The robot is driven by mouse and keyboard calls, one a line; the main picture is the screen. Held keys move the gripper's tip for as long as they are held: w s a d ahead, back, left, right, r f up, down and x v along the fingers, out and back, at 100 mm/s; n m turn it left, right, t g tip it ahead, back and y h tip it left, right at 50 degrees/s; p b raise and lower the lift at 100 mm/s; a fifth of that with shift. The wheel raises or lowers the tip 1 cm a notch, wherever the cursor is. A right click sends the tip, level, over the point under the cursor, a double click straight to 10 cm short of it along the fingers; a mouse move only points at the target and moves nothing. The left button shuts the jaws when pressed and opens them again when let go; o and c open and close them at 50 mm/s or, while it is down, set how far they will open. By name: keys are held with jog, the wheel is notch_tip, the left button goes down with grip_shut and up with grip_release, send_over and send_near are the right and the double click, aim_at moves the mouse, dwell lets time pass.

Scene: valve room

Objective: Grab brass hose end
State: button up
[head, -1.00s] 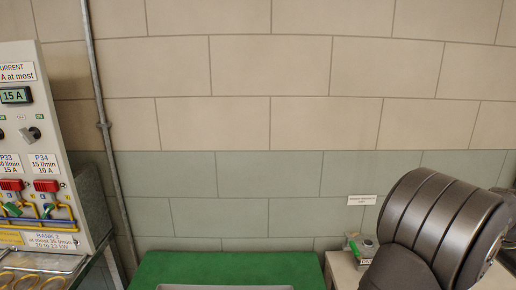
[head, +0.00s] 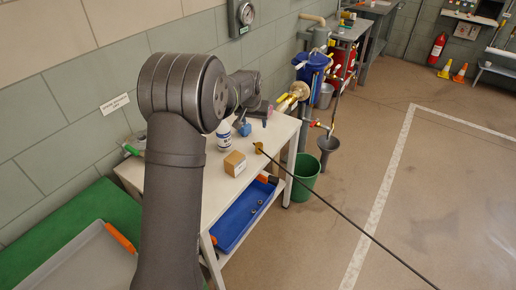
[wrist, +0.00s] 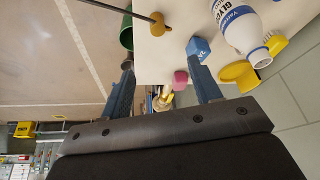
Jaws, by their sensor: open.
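A brass-coloured end piece (head: 258,147) on a long thin black line (head: 340,213) is at the right edge of the white table (head: 215,205). The line runs down to the right over the floor. In the wrist view the brass piece (wrist: 160,21) shows at the top, beyond the fingertips and not between them. My gripper (wrist: 160,66) is open, with nothing held between its fingers. In the head view my arm hides most of the gripper.
A white bottle (head: 225,138), a small tan box (head: 234,163) and a blue block (wrist: 198,48) are close by on the table. A pink object (wrist: 180,78) shows between the fingers in the wrist view, apart from them. A green bucket (head: 304,176) stands right of the table.

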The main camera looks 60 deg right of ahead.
jog(key=n, duration=0.1)
send_over(259, 145)
jog(key=s+a, duration=0.1)
jog(key=a, duration=0.1)
notch_tip(259, 145, down, 13)
jog(key=shift+d+r, duration=0.15)
jog(key=shift+r, duration=0.05)
jog(key=shift+x, duration=3.15)
jog(key=shift+w, duration=0.1)
jog(key=c, duration=1.1)
jog(key=shift+r, duration=0.1)
